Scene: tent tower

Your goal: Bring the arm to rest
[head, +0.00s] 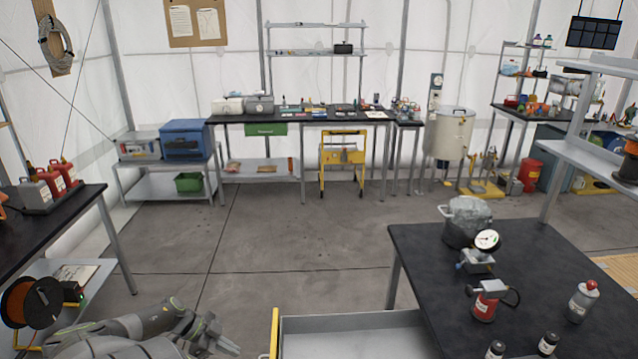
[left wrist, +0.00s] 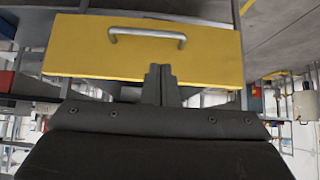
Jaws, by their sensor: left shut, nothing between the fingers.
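My left gripper (head: 222,340) is low at the bottom of the head view, left of an open drawer (head: 352,322). Its dark fingers (left wrist: 159,84) are together and empty in the left wrist view. The drawer's yellow front (left wrist: 205,55) and its metal handle (left wrist: 147,36) fill the upper part of that view, apart from the fingertips as far as I can tell. In the head view the yellow front (head: 274,334) shows only as a thin edge. My right gripper is in neither view.
A black table (head: 420,255) at the right carries a metal pot (head: 466,222), a gauge (head: 487,240) and several small bottles. Another black table (head: 60,215) stands at the left, with a cable reel (head: 32,302) below. The grey floor (head: 290,235) between them is clear.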

